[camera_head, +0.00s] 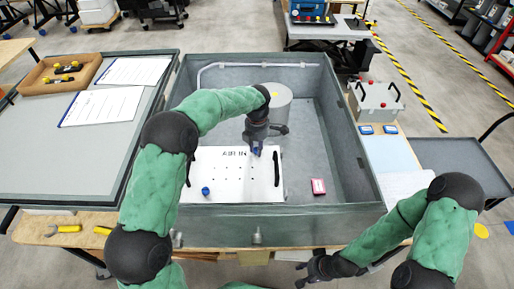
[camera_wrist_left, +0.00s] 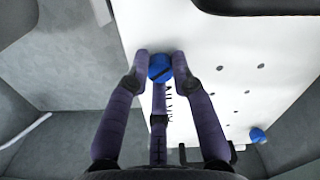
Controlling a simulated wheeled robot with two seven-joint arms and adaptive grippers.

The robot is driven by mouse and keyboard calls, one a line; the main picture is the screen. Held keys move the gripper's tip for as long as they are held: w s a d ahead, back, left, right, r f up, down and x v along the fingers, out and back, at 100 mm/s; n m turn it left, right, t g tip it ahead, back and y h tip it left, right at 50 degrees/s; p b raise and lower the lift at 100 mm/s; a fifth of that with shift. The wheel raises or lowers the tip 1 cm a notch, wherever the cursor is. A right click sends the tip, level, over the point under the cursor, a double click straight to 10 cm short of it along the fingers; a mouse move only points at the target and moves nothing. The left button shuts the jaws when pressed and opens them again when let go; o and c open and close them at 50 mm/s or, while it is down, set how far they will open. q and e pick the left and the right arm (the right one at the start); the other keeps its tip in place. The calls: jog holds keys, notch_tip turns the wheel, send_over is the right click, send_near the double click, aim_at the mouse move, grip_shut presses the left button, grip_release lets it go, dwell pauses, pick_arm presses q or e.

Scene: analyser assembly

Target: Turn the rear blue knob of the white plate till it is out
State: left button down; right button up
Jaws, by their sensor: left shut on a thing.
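The white plate (camera_head: 232,178) lies in the grey open box, with black handles at its left and right sides and rows of small holes. My left gripper (camera_head: 256,150) reaches down over the plate's rear edge. In the left wrist view, its fingers (camera_wrist_left: 160,68) are shut on the rear blue knob (camera_wrist_left: 158,72), which sits between the fingertips. In the head view the gripper mostly hides this knob. The front blue knob (camera_head: 205,191) stands on the plate near its front left; it also shows in the left wrist view (camera_wrist_left: 257,135). My right gripper (camera_head: 312,270) is away from the plate, near the front edge.
A grey cylinder (camera_head: 279,103) stands in the box behind my left gripper. The box walls (camera_head: 330,213) surround the work area. The box floor at right is mostly clear.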

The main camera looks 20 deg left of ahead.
pick_arm(q)
jog(key=shift+s+d+f+n+b, duration=0.15)
jog(key=shift+s+f+n+b, duration=0.15)
jog(key=shift+f+n, duration=0.4)
jog(key=shift+w+r+n+b, duration=0.1)
jog(key=shift+n+b, duration=0.6)
jog(key=n+b, duration=0.2)
jog(key=b, duration=0.3)
jog(key=shift+b, duration=0.4)
jog(key=shift+r+n+b, duration=0.15)
jog(key=shift+n+b, duration=0.45)
jog(key=shift+b, duration=0.6)
jog(key=shift+w+r, duration=0.1)
jog(key=c, duration=1.1)
grip_release()
jog(key=shift+w, duration=0.1)
jog(key=shift+o, duration=0.2)
jog(key=shift+r, duration=0.1)
jog(key=shift+r, duration=0.1)
notch_tip(320, 180, up, 12)
